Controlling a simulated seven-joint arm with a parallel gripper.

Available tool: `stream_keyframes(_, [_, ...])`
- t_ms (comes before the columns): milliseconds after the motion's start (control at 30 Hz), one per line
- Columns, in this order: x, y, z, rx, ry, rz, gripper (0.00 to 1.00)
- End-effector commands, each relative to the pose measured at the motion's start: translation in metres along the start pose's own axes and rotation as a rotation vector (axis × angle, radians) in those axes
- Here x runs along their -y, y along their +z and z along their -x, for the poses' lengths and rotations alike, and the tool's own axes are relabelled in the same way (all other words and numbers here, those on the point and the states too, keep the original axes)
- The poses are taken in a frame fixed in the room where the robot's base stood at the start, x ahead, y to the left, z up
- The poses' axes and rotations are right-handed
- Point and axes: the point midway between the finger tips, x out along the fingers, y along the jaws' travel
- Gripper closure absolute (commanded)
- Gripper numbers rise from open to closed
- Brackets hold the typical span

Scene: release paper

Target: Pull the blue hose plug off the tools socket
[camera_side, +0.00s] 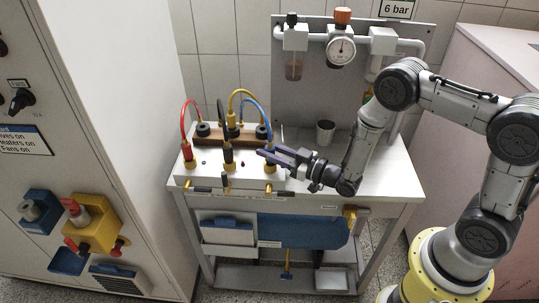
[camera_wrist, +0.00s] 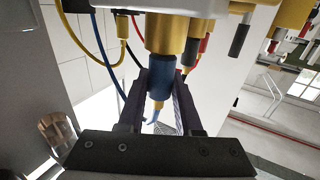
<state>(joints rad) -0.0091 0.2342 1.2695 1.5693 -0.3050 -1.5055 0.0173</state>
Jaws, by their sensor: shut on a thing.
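The blue hose plug (camera_wrist: 160,77) sits between the two dark fingers of my gripper (camera_wrist: 160,88) in the wrist view, and the fingers are shut on it. One end of the plug meets a brass socket (camera_wrist: 165,32), with no gap that I can make out. In the side view my gripper (camera_side: 266,154) reaches in from the right to the right-hand brass socket (camera_side: 270,168) on the white block. The blue hose (camera_side: 258,107) arcs above it. The fingers largely hide the plug there. I cannot read the socket labels.
Red (camera_side: 185,112), yellow (camera_side: 240,92) and black hoses loop close by on the left. A dark cup (camera_side: 325,132) stands on the white bench (camera_side: 385,185) behind my wrist. A gauge (camera_side: 341,50) and pipework stand at the back. The bench's right side is clear.

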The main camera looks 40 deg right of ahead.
Motion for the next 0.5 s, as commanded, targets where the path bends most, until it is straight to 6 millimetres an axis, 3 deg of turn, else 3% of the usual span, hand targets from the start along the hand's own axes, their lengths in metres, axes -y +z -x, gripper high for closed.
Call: stream_keyframes(500, [0.000, -0.024, 0.000, -0.001, 0.000, 0.000, 1.00])
